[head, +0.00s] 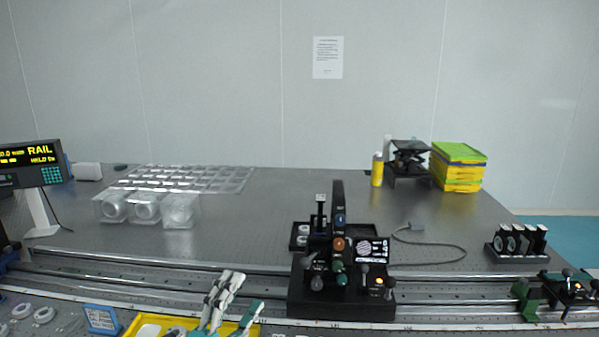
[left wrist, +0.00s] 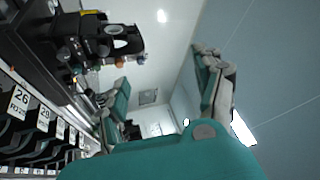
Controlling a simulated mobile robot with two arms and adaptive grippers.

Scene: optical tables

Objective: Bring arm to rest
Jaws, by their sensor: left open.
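My left gripper (head: 236,304) comes up from the bottom edge of the head view, with grey and teal fingers. It is open, with nothing visible between its fingers. It appears in front of the rail and over the yellow tray (head: 131,329) in the picture; its height above them is hard to tell. In the left wrist view the two fingers (left wrist: 163,92) stand wide apart with an empty gap. My right gripper is in neither view.
A black optical instrument (head: 340,292) stands on the long rail (head: 445,284), right of my left gripper. Clear boxes (head: 181,212) and a clear grid tray (head: 235,180) lie at left. Lens mounts (head: 518,243) stand at right. The table's middle (head: 262,225) is bare.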

